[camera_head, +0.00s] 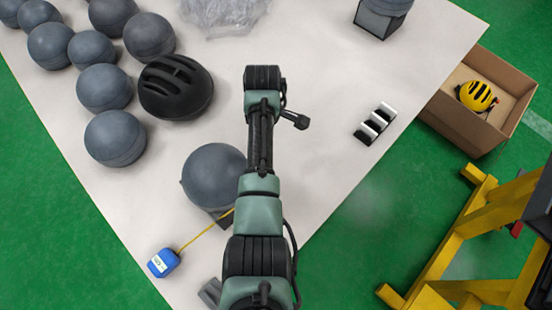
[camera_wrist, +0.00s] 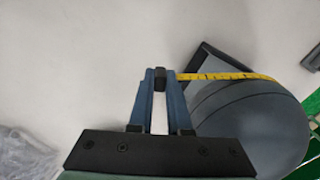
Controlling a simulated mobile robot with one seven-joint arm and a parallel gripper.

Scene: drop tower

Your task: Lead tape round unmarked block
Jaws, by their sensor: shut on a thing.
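A round grey block (camera_head: 212,172) sits on a dark stand on the pale sheet, left of my arm; I see no marking on its visible side. It also fills the right of the wrist view (camera_wrist: 252,125). A blue tape measure (camera_head: 163,263) lies to its lower left. Its yellow tape (camera_head: 207,230) runs up towards the block's lower side and passes behind my arm. In the wrist view the tape (camera_wrist: 225,76) crosses the block's upper edge to my gripper (camera_wrist: 160,80). The blue fingers are shut on the tape's dark end. My gripper is hidden in the head view.
Several grey balls and a black helmet (camera_head: 175,86) lie at upper left, with clear plastic (camera_head: 225,12) at the top. Small black-and-white pieces (camera_head: 375,123) lie right. A cardboard box (camera_head: 476,136) holds a yellow helmet (camera_head: 478,95). A yellow frame (camera_head: 455,235) stands lower right.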

